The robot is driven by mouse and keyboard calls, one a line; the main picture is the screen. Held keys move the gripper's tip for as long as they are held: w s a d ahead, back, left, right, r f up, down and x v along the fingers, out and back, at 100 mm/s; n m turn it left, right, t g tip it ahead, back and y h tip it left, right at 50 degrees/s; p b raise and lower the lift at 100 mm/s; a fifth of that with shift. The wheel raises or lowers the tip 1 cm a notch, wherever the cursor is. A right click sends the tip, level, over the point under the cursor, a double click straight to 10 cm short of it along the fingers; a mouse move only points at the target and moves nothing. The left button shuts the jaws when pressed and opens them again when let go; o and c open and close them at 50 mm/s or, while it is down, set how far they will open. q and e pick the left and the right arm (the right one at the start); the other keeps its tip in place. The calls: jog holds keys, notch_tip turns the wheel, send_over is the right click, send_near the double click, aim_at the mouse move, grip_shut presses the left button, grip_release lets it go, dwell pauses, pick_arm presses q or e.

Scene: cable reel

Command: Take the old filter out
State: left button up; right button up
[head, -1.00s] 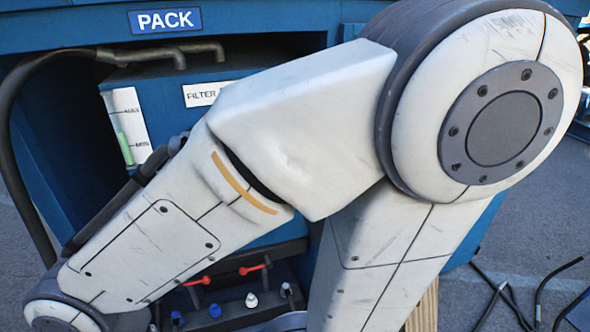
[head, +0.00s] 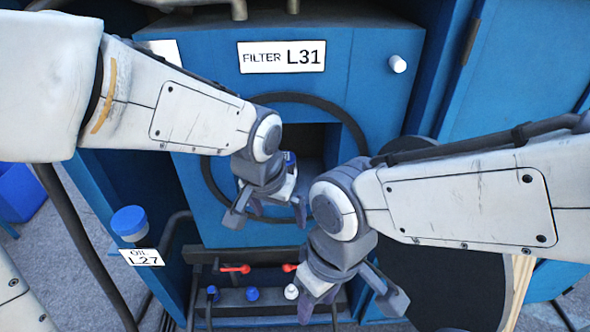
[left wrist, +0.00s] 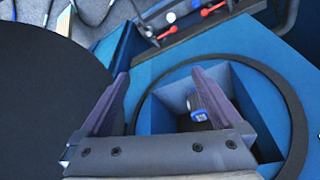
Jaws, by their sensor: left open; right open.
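The blue filter housing (head: 220,215) carries a FILTER L31 label and a dark ring around a square opening (head: 318,150). In the left wrist view a small dark piece with a blue end (left wrist: 197,105) sits inside the opening (left wrist: 240,85); whether it is the old filter I cannot tell. My left gripper (head: 266,214) is open in front of the opening's lower left. Its fingers (left wrist: 162,95) stand apart with nothing between them in the left wrist view. My right gripper (head: 350,300) is open and empty, lower and to the right, in front of the valve row.
A large black round plate (head: 430,280) stands right of the housing, partly behind my right arm. Red-handled valves (head: 235,268) and blue and white knobs line the bottom. An oil cap (head: 129,222) labelled L27 is at left. A white knob (head: 398,64) sticks out at upper right.

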pick_arm(q)
jog(key=w+d+f+n+t+b, duration=0.1)
jog(key=w+f+n+t+b, duration=0.3)
jog(key=w, duration=1.1)
jog(key=m, duration=0.1)
send_near(289, 156)
notch_tip(289, 156, down, 5)
jog(key=s+a, duration=0.2)
jog(key=x, duration=0.3)
jog(key=w+r+p+x, duration=0.1)
jog(key=x, duration=0.2)
jog(key=p+x, duration=0.1)
jog(key=x, duration=0.2)
jog(key=shift+w+d+f, duration=0.15)
jog(key=shift+w+d, duration=0.2)
jog(key=shift+w, duration=0.25)
jog(key=shift+w+f, duration=0.25)
jog(key=shift+f, duration=0.1)
jog(key=c, duration=1.4)
jog(key=shift+t, duration=0.3)
jog(key=shift+c, duration=0.7)
pick_arm(e)
notch_tip(289, 156, down, 4)
jog(key=shift+r, duration=0.15)
pick_arm(q)
jog(key=shift+r, duration=0.15)
